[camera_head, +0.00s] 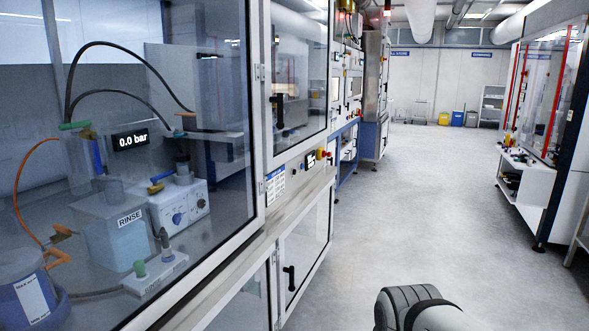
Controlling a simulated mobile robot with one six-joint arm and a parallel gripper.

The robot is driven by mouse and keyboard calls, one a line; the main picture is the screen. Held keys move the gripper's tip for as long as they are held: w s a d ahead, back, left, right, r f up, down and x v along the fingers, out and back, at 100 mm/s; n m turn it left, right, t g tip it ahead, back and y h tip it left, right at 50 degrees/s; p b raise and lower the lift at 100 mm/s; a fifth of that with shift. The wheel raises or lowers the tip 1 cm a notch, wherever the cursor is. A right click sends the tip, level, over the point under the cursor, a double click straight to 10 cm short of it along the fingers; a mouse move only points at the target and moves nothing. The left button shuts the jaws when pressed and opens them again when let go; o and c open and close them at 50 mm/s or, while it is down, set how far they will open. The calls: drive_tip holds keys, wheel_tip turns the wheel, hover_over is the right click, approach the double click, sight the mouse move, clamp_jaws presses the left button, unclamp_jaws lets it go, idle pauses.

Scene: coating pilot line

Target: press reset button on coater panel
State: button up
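A small control panel (310,160) sits on the frame rail of the glass-fronted cabinet on the left. It has a small dark display and a red-and-yellow button (320,153) at its right end. The panel is small and seen at a steep angle, so I cannot read its labels or tell which control is the reset button. My gripper is not in view. Only a rounded grey and black part of my own arm shows at the bottom, right of centre, well apart from the panel.
Behind the cabinet glass (215,50) stand a RINSE container (122,240), a white device with blue knobs (180,204) and a 0.0 bar display (131,139). Lower door handles (289,278) stick out. The grey floor (430,200) is clear to the bins at the back.

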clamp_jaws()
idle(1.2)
